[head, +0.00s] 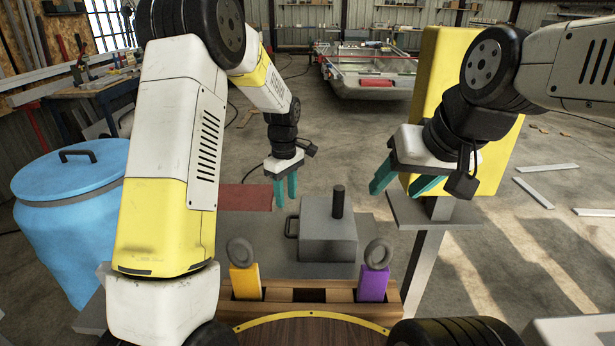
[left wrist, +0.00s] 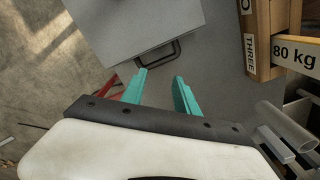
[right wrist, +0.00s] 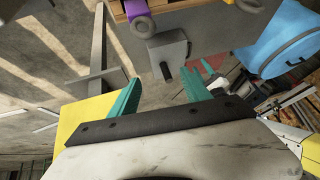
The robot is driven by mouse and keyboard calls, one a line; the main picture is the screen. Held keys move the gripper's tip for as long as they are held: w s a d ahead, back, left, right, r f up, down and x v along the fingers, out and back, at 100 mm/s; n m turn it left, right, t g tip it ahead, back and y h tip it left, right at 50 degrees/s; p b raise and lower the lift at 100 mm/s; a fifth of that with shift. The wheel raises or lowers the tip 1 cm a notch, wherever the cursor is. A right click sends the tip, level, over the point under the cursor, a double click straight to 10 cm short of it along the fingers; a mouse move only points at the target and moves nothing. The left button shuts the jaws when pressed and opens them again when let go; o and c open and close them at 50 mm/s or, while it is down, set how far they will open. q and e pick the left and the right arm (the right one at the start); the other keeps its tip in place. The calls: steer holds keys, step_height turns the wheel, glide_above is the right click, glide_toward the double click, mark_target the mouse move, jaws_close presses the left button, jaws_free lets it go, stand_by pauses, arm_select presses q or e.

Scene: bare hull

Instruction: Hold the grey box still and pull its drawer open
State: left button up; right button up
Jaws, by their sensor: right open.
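The grey box (head: 328,240) sits on a grey tabletop, with a dark upright post (head: 337,202) on its top. Its drawer handle (head: 291,227) is a dark bar on the left side; I see no drawer gap. My left gripper (head: 285,190) is open and empty, above the tabletop near the handle. In the left wrist view, the handle (left wrist: 162,56) lies just beyond the open fingertips, apart from them. My right gripper (head: 402,185) is open and empty, up and right of the box. The box (right wrist: 170,50) and post (right wrist: 165,71) show beyond its fingers in the right wrist view.
A wooden rack (head: 310,290) with yellow (head: 245,282) and purple (head: 373,287) ringed blocks stands in front of the box. A grey post with a plate (head: 430,212) and a yellow panel (head: 440,70) stand right. A blue bin (head: 75,220) stands left.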

steer(key=w+n+g, duration=0.2)
steer(key=w, duration=0.6)
steer(key=n+g+h, duration=0.2)
steer(key=n+g, duration=0.2)
glide_above(339, 197)
steer(key=w, duration=0.2)
steer(key=f, duration=1.4)
steer(key=shift+s+d, duration=0.1)
steer(key=shift+s, duration=0.15)
steer(key=shift+w+f, duration=0.1)
steer(key=shift+f, duration=0.5)
step_height(339, 197, down, 7)
steer(key=shift+r, duration=0.1)
jaws_close()
